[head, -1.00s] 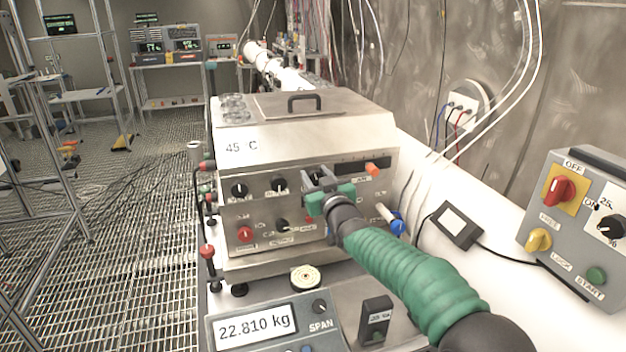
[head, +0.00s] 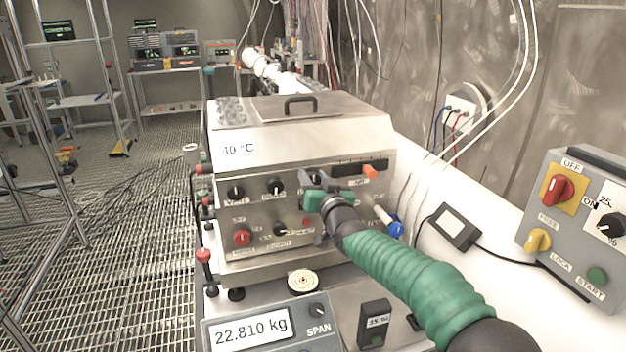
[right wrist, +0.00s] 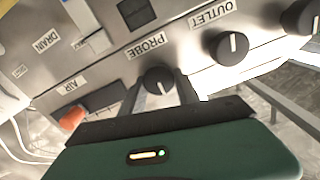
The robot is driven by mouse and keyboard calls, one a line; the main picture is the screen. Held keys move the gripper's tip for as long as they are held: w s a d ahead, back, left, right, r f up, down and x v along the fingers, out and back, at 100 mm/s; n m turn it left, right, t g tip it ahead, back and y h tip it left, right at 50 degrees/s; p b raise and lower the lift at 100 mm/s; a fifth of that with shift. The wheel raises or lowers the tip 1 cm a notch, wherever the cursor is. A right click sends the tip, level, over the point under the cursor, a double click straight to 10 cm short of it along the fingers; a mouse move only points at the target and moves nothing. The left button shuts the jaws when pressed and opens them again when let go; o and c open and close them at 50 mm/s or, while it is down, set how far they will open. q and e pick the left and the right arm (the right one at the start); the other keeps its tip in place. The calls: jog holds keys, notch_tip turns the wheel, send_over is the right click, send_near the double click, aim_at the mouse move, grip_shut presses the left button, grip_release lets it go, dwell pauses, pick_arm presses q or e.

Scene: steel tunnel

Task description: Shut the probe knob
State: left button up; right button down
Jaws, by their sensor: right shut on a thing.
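The probe knob (right wrist: 158,80) is a black round knob with a white pointer line, beside the PROBE label (right wrist: 145,47) on the steel front panel in the right wrist view. Its pointer runs nearly straight up and down in that picture. My right gripper (right wrist: 163,92) has its two fingers on either side of the knob and is shut on it. In the head view my right gripper (head: 322,184) is at the upper right of the steel box's front (head: 345,225) and largely hides the knob. My left gripper is not in view.
The OUTLET knob (right wrist: 232,47) sits close beside the probe knob. An orange handle (right wrist: 72,118) is near the AIR label. In the head view, a scale reading 22.810 kg (head: 250,333) stands in front of the box, and a grey switch box (head: 575,220) is at the right.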

jog(key=shift+a+f, duration=0.1)
jog(key=shift+f, duration=0.7)
jog(key=c, duration=1)
grip_release()
jog(key=shift+r, duration=0.1)
jog(key=shift+o, duration=0.5)
jog(key=shift+r, duration=0.25)
jog(key=b+v, duration=0.2)
jog(key=v, duration=1.5)
jog(key=shift+r, duration=0.15)
jog(key=shift+w, duration=0.1)
